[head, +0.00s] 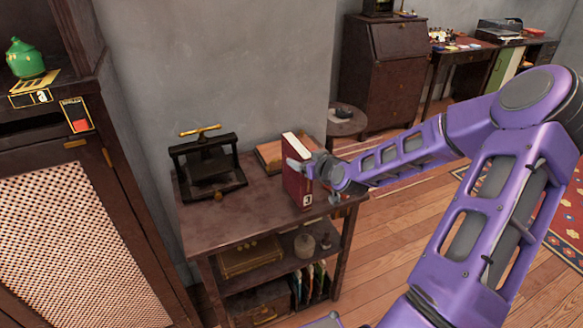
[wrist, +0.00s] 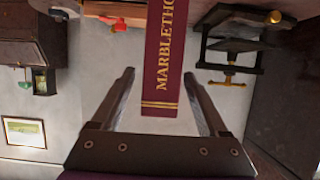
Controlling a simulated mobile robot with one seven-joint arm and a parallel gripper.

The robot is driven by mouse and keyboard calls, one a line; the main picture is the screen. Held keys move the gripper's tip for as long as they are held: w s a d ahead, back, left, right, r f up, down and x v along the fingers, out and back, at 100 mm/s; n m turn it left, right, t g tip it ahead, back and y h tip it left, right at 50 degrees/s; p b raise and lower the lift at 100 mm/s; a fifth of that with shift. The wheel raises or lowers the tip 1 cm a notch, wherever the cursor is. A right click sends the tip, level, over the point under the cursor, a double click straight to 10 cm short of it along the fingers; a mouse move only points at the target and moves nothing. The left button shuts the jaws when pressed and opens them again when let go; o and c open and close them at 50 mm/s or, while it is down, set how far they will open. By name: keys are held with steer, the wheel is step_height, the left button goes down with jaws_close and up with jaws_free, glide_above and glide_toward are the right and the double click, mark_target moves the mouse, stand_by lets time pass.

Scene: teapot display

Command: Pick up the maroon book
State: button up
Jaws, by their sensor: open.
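The maroon book (head: 297,184) stands upright near the right end of the dark wooden table (head: 240,218). Its spine with gold lettering shows in the wrist view (wrist: 163,65), coming down from the top edge between the two fingers. My gripper (head: 303,167) is at the book's right side, near its upper part, in the head view. In the wrist view my gripper (wrist: 160,95) is open, with a finger on each side of the spine and a visible gap on both sides. The far side of the book is hidden.
A black book press (head: 208,165) stands on the table to the left. An orange-brown book (head: 270,154) lies behind the maroon book. Shelves below hold a box (head: 248,257) and small jars. A tall cabinet (head: 85,235) stands at left. The table's middle is clear.

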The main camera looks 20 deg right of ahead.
steer(key=shift+w, duration=0.1)
jaws_close()
stand_by(0.4)
steer(key=shift+r, duration=0.1)
stand_by(1.0)
